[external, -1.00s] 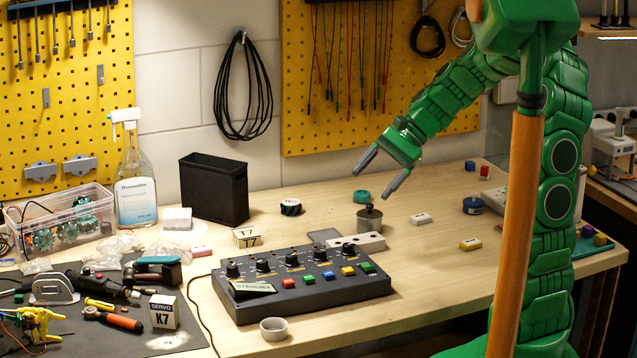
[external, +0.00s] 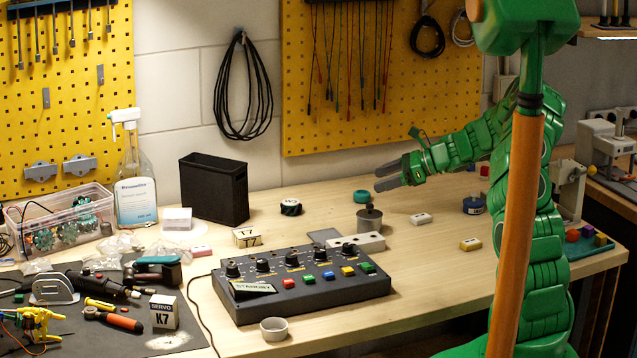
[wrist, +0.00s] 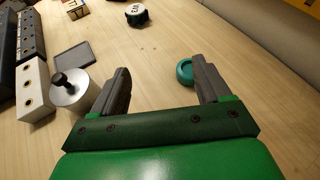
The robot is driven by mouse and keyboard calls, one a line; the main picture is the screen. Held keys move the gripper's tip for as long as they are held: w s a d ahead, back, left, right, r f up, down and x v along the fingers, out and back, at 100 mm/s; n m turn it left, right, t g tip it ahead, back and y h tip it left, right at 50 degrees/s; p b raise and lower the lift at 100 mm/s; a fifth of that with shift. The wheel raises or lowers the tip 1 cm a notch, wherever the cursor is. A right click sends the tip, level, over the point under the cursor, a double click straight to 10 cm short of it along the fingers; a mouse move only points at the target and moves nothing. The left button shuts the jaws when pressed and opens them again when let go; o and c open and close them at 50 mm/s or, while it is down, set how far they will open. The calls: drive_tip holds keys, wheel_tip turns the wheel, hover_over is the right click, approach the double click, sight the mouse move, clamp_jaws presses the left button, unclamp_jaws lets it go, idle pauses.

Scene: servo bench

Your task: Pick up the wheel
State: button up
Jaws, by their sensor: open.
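The black round piece with a ribbed rim and a pale marked top (external: 291,207) looks like the wheel. It lies flat on the bench behind the control box, and also shows at the top of the wrist view (wrist: 136,14). My gripper (external: 378,178) is open and empty above the bench, right of the wheel and clear of it. In the wrist view my gripper's fingers (wrist: 157,72) are spread apart, with the wheel well beyond their tips. A teal ring (wrist: 185,71) shows by the right finger, partly hidden by it.
A metal cylinder with a black knob (external: 369,219) and a white block with holes (external: 358,242) stand near my gripper. A black bin (external: 214,190) is behind and left of the wheel. The control box (external: 300,290) is in front. The bench between wheel and teal ring is clear.

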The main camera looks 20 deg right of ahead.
sight(365, 192)
drive_tip(key=d+f, duration=0.1)
drive_tip(key=w+d+f+m, duration=0.1)
drive_tip(key=w+d+f+m+t, duration=0.1)
drive_tip(key=d, duration=0.1)
drive_tip(key=shift+f, duration=0.1)
drive_tip(key=shift+w+f+h, duration=0.15)
drive_tip(key=shift+h, duration=0.15)
drive_tip(key=shift+r+x, duration=0.2)
drive_tip(key=shift+x, duration=3.6)
drive_tip(key=shift+a, duration=0.1)
drive_tip(key=shift+c, duration=0.4)
drive_tip(key=c, duration=1)
drive_tip(key=shift+r, duration=0.1)
